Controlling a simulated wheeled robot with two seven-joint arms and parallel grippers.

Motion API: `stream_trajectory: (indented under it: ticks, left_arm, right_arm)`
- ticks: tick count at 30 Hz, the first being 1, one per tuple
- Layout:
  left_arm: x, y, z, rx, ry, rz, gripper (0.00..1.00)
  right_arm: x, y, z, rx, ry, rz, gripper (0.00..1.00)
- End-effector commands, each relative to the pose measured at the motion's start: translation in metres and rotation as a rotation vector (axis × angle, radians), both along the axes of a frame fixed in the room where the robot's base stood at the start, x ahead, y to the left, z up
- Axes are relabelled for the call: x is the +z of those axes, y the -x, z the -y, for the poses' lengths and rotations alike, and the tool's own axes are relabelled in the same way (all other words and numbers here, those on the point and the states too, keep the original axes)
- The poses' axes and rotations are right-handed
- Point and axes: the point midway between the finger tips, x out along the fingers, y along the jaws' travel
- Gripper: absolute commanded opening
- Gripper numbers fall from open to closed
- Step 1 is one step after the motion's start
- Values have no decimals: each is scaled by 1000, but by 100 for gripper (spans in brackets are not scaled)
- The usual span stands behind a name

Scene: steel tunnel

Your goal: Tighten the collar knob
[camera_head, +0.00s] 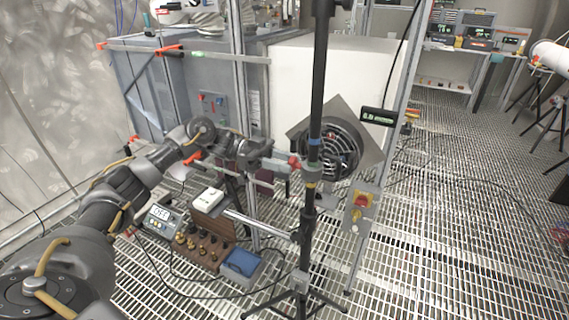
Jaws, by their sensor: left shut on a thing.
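The black stand pole (318,80) rises upright from a tripod near the picture's middle. My right gripper is not in view.
A round fan (338,148) on a grey plate stands right behind the pole. A switch box (358,210) with a red knob is at right. A wooden block with brass fittings (200,245), a meter (161,218) and a blue box (241,264) stand below my arm. The grating at right is mostly clear.

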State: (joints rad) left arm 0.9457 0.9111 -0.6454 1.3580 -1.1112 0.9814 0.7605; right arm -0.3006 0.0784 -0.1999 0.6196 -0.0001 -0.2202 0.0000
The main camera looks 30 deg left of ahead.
Motion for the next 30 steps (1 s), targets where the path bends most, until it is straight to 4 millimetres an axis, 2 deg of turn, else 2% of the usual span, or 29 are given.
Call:
stream_trajectory:
  ticks: [7,18,23,30]
  left_arm:
    - [-6,0,0,1,-9,149,12]
    - [-5,0,0,1,-26,449,12]
    - [-4,0,0,1,-32,553,12]
    - [-2,0,0,1,-38,656,12]
  right_arm:
    - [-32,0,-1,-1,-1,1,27]
    - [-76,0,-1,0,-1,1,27]
    - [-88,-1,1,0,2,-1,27]
    - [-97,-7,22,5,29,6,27]
